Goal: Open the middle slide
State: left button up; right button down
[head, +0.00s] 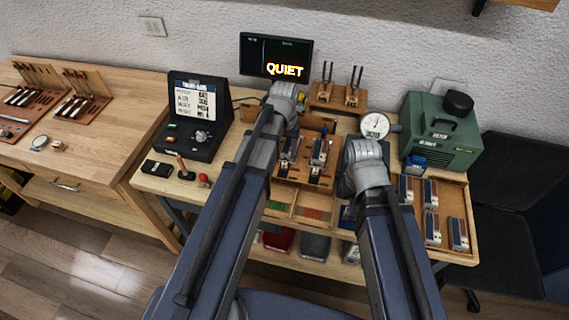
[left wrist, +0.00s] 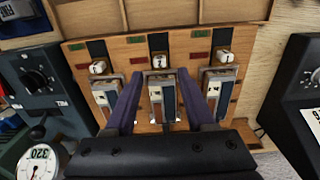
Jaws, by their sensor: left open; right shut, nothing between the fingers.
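In the left wrist view, a wooden panel (left wrist: 140,45) carries three slide units in a row. The middle slide (left wrist: 158,90) has a white marked knob (left wrist: 159,60) above a grey metal bracket and dark block. My left gripper (left wrist: 159,76) is open, with one blue finger on each side of the middle slide. Contact with it cannot be told. The left slide (left wrist: 105,92) and right slide (left wrist: 216,84) in that picture lie outside the fingers. In the head view, my left arm partly covers the panel. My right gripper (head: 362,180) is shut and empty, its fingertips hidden.
A dial gauge (head: 376,125) and green machine (head: 440,130) stand right of the panel. A wooden tray (head: 458,192) with several blocks lies at the right. A black control box (head: 197,115) stands left. A screen (head: 276,56) reading QUIET is behind.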

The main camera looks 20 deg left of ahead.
aim_at(285, 163)
pick_arm(q)
notch_tip(285, 163, down, 5)
jog(key=b, duration=0.4)
jog(key=shift+f, duration=0.1)
pick_arm(e)
notch_tip(285, 163, down, 5)
jog(key=shift+f, duration=0.1)
pick_arm(q)
jog(key=shift+c, duration=0.2)
grip_shut()
dwell(0.6)
